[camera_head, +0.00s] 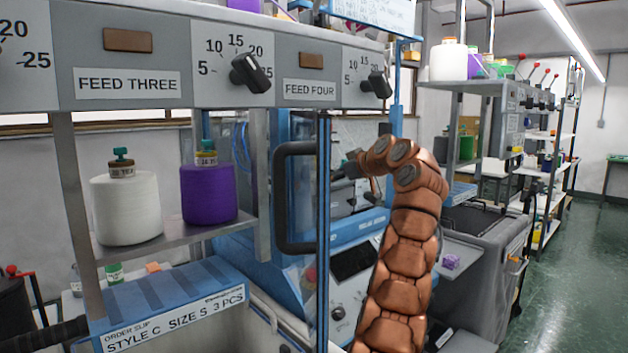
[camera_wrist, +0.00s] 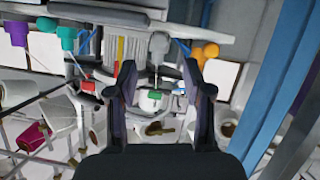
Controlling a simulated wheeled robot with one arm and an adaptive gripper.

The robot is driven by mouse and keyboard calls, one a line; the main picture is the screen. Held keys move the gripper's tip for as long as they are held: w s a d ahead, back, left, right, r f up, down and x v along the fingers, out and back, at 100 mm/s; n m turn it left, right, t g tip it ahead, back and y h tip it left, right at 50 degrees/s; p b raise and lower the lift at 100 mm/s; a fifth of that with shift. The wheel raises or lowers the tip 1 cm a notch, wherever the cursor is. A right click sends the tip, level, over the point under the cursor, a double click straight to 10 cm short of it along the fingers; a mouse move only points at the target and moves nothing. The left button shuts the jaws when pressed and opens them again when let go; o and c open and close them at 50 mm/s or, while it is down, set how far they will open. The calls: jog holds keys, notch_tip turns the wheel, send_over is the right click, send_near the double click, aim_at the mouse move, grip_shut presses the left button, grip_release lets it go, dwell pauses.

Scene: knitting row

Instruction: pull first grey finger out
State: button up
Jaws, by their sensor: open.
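In the wrist view, a grey finger (camera_wrist: 159,44) with a rounded head and thin stem stands ahead of my gripper (camera_wrist: 159,78). It lies roughly in line with the gap between the jaws and apart from them. My gripper is open, with nothing held. I cannot tell whether the grey one is the first of several. In the head view my copper arm reaches toward the blue machine (camera_head: 360,235); the row of fingers is not discernible there.
A dark door handle (camera_head: 283,200) and blue frame edge (camera_head: 323,230) stand just left of my arm. A shelf holds a white cone (camera_head: 125,210) and a purple cone (camera_head: 208,194). A blue post (camera_wrist: 285,75) runs along the wrist view's right. The green aisle floor (camera_head: 570,270) is clear.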

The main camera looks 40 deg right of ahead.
jog(key=p+x, duration=0.2)
jog(key=x, duration=0.5)
jog(key=shift+p, duration=0.3)
jog(key=shift+f, duration=0.1)
grip_shut()
dwell(0.3)
